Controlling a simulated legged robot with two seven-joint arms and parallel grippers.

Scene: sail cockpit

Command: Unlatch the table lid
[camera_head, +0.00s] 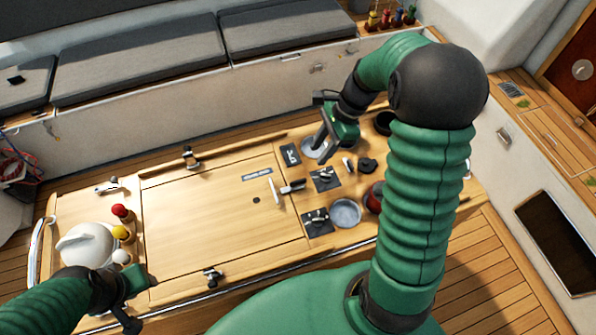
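The wooden table lid (205,220) lies flat and closed in the table top. A dark latch (190,157) sits at its far edge and another dark latch (212,277) at its near edge. A dark lever (292,187) and a pale handle (275,190) are at its right edge. I cannot tell whether the latches are fastened. My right gripper (325,142) is above the table's right part, right of the lid and apart from the latches; its finger gap is unclear. My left gripper (131,305) is at the lid's near left corner, its fingers too small and dark to read.
A white kettle-like object (86,245) and red, yellow and white knobs (121,211) stand left of the lid. Right of it are black square plates (317,221), a grey bowl (345,212) and small items. Grey cushioned benches (145,60) run behind. The lid's top is mostly clear.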

